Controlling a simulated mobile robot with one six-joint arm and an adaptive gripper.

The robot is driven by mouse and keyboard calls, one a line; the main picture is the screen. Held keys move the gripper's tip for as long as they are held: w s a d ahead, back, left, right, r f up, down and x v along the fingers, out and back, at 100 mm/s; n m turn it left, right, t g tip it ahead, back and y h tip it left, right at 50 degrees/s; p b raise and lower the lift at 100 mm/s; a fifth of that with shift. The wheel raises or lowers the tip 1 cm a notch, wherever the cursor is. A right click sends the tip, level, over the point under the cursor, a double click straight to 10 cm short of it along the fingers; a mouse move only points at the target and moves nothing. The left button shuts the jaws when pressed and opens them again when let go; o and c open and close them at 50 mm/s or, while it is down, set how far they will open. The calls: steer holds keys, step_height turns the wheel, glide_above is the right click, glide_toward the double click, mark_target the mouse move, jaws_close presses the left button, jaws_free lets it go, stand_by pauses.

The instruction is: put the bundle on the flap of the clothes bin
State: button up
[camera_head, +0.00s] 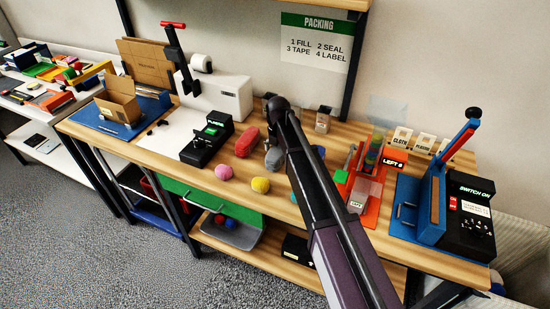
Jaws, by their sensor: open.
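Several rounded lumps that look like bundles lie on the wooden table: a long red one (247,142), a pink one (224,172), a yellow one (261,185) and a grey one (273,158) partly behind my arm. I cannot tell which is the task's bundle. A green sloping panel (207,196) hangs below the table's front edge, above a grey tray (228,232) holding red and blue balls. I cannot tell whether this panel is the clothes bin's flap. My dark arm reaches up across the table from the lower right. My gripper's fingers do not show.
A black device (207,137) stands left of the lumps. An orange stand (362,188) marked "LEFT 6" is right of my arm. A blue lever press (424,206) and a black switch box (470,215) fill the right end. A card reads "CLOTH" (401,137).

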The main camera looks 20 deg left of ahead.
mark_target(278, 149)
steer(key=shift+f, duration=0.55)
steer(key=c, duration=1)
steer(key=shift+r, duration=0.2)
steer(key=shift+c, duration=0.2)
step_height(278, 149, up, 10)
steer(key=p, duration=0.9)
steer(key=shift+f+p, duration=0.15)
steer(key=shift+p, duration=0.15)
